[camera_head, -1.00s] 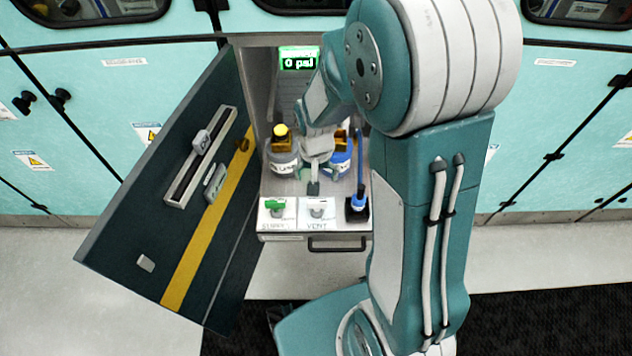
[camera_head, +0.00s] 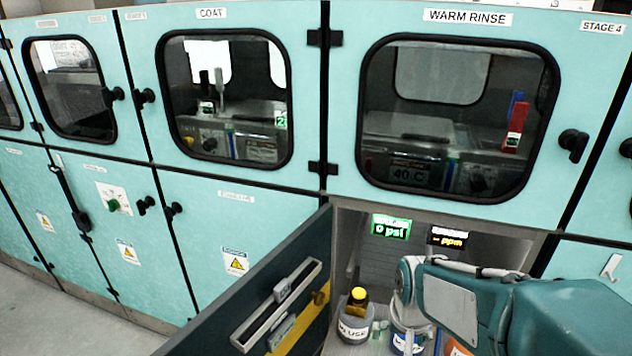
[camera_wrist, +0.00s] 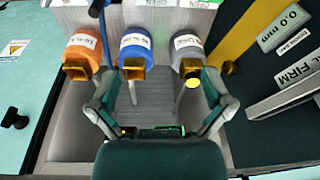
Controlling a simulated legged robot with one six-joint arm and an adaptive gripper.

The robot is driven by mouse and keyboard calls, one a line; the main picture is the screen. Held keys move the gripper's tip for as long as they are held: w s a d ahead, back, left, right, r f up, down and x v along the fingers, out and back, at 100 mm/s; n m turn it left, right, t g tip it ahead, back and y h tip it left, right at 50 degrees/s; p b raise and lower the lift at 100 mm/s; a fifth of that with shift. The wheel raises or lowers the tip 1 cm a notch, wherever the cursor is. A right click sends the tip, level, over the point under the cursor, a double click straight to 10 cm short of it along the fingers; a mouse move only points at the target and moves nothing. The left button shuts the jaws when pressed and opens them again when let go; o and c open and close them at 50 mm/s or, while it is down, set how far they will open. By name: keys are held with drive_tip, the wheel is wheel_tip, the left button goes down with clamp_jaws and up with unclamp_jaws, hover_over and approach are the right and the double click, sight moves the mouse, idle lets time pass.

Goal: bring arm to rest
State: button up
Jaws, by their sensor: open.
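My gripper (camera_wrist: 158,78) is open and empty in the wrist view, its two fingers spread apart. It is over the open lower cabinet, with the bottles beyond the fingertips. My arm (camera_head: 450,300) reaches into that cabinet from the lower right of the head view. The gripper itself cannot be made out there. An orange bottle (camera_wrist: 84,43), a blue bottle (camera_wrist: 136,45) and a grey bottle (camera_wrist: 187,46) stand in a row in the wrist view. In the head view the grey bottle (camera_head: 353,329) shows a yellow cap, and my arm partly covers the others.
The dark cabinet door (camera_head: 250,300) stands open left of my arm, with holders on its inner face. A green "0 psi" display (camera_head: 391,227) and a yellow "ppm" display (camera_head: 446,238) are inside. Windowed upper cabinets (camera_head: 340,20) line the wall. Floor shows at lower left.

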drive_tip(key=s+r+n+t, duration=0.2)
drive_tip(key=s+r+t, duration=0.1)
drive_tip(key=s+r, duration=0.8)
drive_tip(key=shift+r, duration=0.25)
idle(0.4)
